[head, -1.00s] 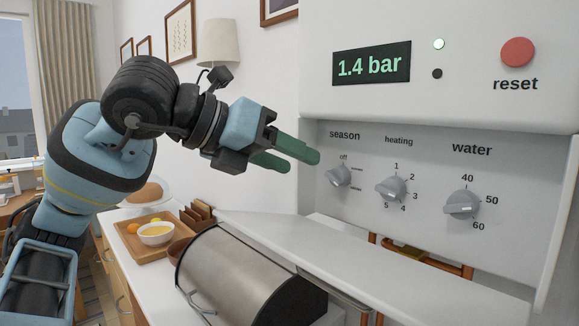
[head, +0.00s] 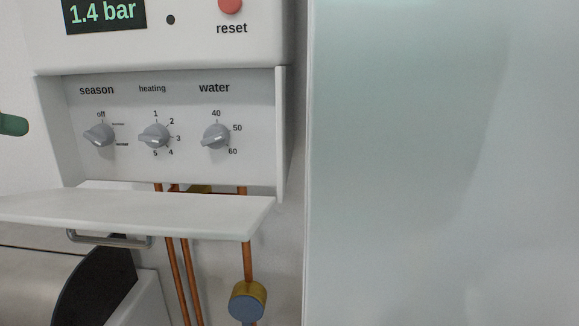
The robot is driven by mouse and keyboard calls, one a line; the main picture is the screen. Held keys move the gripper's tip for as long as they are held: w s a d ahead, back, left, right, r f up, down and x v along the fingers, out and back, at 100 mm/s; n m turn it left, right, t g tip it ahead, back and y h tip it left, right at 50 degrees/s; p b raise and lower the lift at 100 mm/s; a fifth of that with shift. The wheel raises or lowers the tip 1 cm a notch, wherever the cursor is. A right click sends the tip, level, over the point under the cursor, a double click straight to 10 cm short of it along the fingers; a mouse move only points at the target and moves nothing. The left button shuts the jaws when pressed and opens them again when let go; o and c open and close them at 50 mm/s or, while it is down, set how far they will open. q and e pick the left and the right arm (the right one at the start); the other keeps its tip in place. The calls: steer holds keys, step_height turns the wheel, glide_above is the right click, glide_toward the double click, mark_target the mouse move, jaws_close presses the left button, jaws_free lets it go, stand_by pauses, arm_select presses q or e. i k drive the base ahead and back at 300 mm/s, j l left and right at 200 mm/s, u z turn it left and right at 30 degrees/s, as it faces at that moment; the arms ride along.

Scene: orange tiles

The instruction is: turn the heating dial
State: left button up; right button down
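The heating dial (head: 155,136) is a grey knob in the middle of the boiler's recessed control panel, with numbers 1 to 5 around it. Its raised grip lies nearly level, with one end towards the unnumbered left side. The season dial (head: 99,135) is to its left and the water dial (head: 216,137) to its right. Of my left gripper, only a green fingertip (head: 13,124) shows at the left edge, left of the panel and apart from the dials. The rest of it is out of frame, so its opening is hidden. My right gripper is not in view.
A white flap (head: 140,208) juts out below the dials. Copper pipes (head: 188,275) and a blue-capped valve (head: 247,301) are under it. A steel bin-like container (head: 35,285) is at lower left. A large pale glossy panel (head: 440,160) fills the right side.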

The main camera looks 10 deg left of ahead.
mark_target(157, 135)
steer(key=k+j, duration=0.1)
steer(key=k, duration=0.75)
steer(key=j, duration=0.05)
